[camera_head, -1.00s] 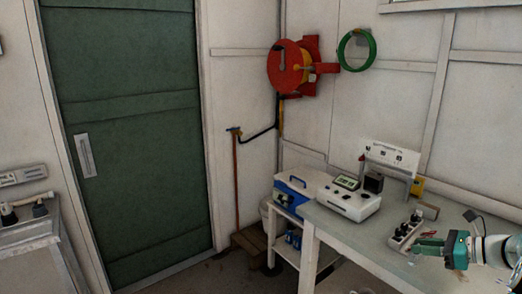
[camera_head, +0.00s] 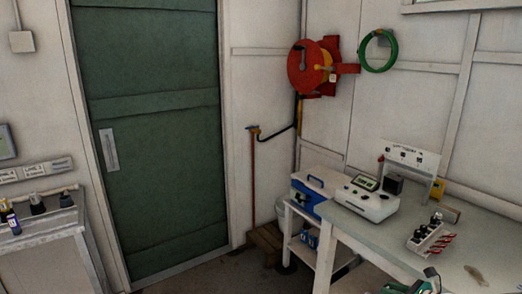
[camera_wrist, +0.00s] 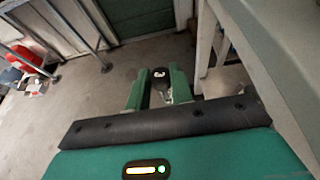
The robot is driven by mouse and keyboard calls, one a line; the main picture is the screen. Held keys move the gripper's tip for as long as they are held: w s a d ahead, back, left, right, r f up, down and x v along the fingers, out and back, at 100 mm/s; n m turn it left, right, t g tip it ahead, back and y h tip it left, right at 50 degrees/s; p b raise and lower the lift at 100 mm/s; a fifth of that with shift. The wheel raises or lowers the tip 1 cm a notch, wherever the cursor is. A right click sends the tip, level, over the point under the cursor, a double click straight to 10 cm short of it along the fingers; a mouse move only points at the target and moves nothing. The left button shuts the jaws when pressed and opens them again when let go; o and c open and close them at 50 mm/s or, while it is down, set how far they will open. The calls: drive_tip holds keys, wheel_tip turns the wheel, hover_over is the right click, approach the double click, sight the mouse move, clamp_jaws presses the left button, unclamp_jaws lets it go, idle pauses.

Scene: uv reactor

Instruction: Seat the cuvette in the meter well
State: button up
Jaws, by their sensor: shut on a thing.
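The meter (camera_head: 366,202), a white box with a small display, stands on the bench in the head view. Its well cannot be made out. My gripper (camera_wrist: 160,86) shows in the wrist view with its two green fingers shut on a small dark-capped thing, likely the cuvette (camera_wrist: 159,74). Its lower part is hidden between the fingers. Part of my green gripper also shows at the bottom edge of the head view (camera_head: 418,286), in front of the bench and well apart from the meter.
A white rack (camera_head: 427,241) with black-capped vials and red clips sits on the bench (camera_head: 376,236). A blue-and-white case (camera_head: 313,190) is left of the meter. A bench leg stands close right of my gripper in the wrist view.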

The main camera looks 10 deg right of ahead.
drive_tip(key=w+a+f+m+t+h, duration=0.1)
drive_tip(key=w+a+f, duration=0.2)
drive_tip(key=a+f, duration=0.5)
drive_tip(key=w+a+f+m+h, duration=0.1)
drive_tip(key=w+a+f+h, duration=0.15)
drive_tip(key=a+f, duration=0.55)
drive_tip(key=w+a+r+m+h, duration=0.3)
drive_tip(key=a+r, duration=0.8)
drive_tip(key=a, duration=0.4)
drive_tip(key=shift+w+r+m+t, duration=0.15)
drive_tip(key=shift+w+m+t, duration=0.25)
drive_tip(key=shift+w, duration=0.1)
drive_tip(key=shift+s+a, duration=0.1)
